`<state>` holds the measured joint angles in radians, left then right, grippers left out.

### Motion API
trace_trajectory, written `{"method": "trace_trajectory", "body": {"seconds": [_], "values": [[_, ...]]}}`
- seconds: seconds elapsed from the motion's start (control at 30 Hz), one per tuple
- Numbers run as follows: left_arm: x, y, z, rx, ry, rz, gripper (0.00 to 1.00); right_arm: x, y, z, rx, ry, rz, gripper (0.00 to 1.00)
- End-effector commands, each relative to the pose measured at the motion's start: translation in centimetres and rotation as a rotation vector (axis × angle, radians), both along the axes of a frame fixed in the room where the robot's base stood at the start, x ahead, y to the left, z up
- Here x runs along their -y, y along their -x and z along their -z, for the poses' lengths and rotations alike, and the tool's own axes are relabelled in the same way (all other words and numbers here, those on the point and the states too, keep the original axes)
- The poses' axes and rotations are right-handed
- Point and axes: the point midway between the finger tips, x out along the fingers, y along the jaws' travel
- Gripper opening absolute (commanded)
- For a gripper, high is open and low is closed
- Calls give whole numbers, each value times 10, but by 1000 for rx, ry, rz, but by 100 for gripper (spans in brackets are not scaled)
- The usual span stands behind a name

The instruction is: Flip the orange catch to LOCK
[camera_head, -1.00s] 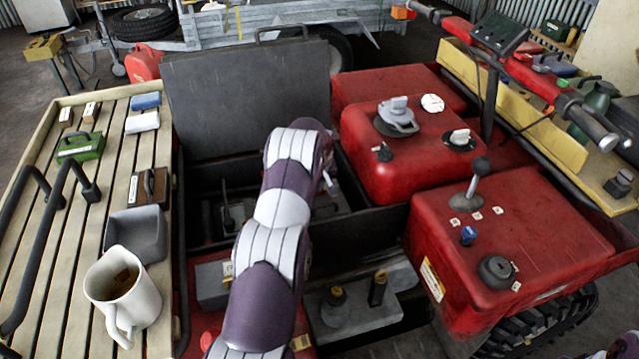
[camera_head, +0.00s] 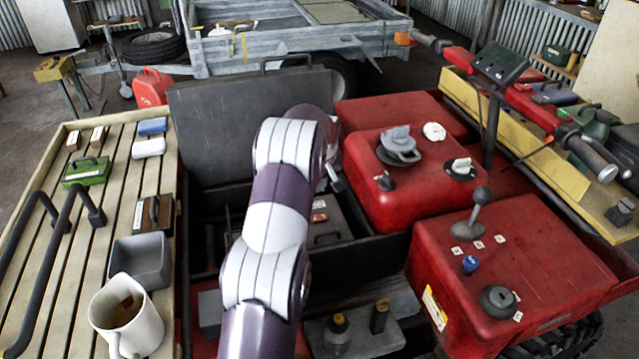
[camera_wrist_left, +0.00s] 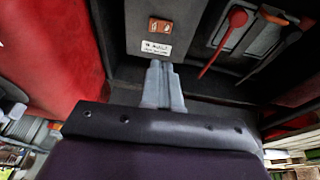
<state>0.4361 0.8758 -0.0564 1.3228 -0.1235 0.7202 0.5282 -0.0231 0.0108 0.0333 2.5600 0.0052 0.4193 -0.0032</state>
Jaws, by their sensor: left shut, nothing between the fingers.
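The orange catch (camera_wrist_left: 159,31) is a small orange-brown rocker-like piece on a dark grey panel in the left wrist view, above a white label whose lettering is too small to read surely. In the head view a small orange spot (camera_head: 319,205) shows inside the open dark box, apparently the same catch. My left gripper (camera_wrist_left: 164,66) is shut and empty, its grey fingertips just short of the label and apart from the catch. In the head view my left arm hides much of the box, and the gripper (camera_head: 337,184) shows only partly. My right gripper is out of view.
In the wrist view, a red-handled tool (camera_wrist_left: 237,18) and other tools lie in a recess beside the panel. The box's raised lid (camera_head: 250,115) stands behind my arm. The red tank (camera_head: 400,165) is close on the right; a slatted rack with a mug (camera_head: 140,325) is left.

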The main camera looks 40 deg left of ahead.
Motion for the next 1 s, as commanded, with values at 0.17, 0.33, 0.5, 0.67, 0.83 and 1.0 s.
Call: {"method": "trace_trajectory", "body": {"seconds": [0.17, 0.33, 0.5, 0.67, 0.83, 1.0], "values": [[1, 0, -2, 0, 0, 0, 0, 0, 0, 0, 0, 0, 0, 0], [1, 0, -4, -1, 1, 0, 0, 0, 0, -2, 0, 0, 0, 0], [9, -3, -6, -2, 2, 0, 0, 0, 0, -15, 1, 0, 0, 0], [9, -3, -4, -1, 2, 0, 0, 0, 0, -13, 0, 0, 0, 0], [6, -5, 8, -3, 2, 0, 0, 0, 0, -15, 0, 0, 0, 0], [0, -12, 40, -4, 3, 0, 0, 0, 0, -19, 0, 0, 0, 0]]}}
